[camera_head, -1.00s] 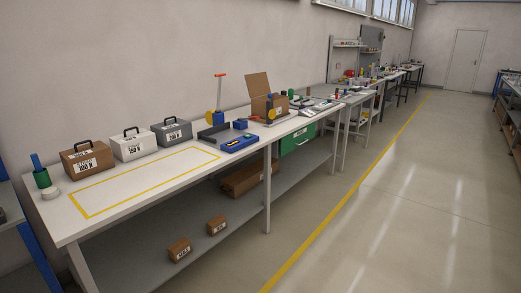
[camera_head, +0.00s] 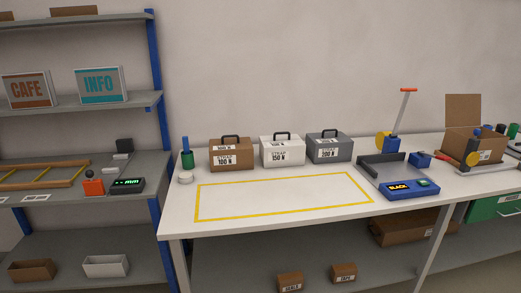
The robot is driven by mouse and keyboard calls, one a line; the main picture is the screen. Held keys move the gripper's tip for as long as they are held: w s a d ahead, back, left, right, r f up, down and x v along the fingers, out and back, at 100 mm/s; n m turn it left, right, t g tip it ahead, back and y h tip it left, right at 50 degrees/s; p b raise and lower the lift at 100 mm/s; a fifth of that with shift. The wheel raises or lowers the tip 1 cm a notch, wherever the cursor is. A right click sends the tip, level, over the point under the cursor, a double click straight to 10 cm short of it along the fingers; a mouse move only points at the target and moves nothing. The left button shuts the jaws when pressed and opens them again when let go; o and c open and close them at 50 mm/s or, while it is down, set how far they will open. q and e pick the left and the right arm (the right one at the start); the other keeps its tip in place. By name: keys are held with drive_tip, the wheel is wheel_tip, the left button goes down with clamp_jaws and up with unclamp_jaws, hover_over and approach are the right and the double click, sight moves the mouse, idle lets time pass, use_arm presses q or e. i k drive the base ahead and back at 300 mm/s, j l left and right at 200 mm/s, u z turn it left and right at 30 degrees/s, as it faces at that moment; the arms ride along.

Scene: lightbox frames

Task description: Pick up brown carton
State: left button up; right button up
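A brown carton (camera_head: 231,156) with a dark handle and white labels reading 100 stands at the back left of the white workbench (camera_head: 290,216). A white carton (camera_head: 282,151) and a grey carton (camera_head: 329,147) of like shape stand in a row to its right. An open brown cardboard box (camera_head: 474,146) stands farther right on the bench. Neither of my grippers shows in the view.
A yellow taped rectangle (camera_head: 285,195) on the bench is empty. A blue-edged device (camera_head: 410,189) lies to its right. A green holder (camera_head: 187,158) stands left of the cartons. Shelving with a blue post (camera_head: 156,80) stands at left. Small boxes (camera_head: 343,273) sit below.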

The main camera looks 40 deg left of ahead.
sight(233, 154)
drive_tip(key=i+l+u, duration=0.15)
drive_tip(key=i+u, duration=0.15)
drive_tip(key=u, duration=0.15)
drive_tip(key=i+l+u, duration=0.25)
drive_tip(key=u, duration=0.15)
drive_tip(key=i+l+u, duration=0.25)
drive_tip(key=u, duration=0.2)
drive_tip(key=i+l+u, duration=0.15)
drive_tip(key=l+u, duration=0.25)
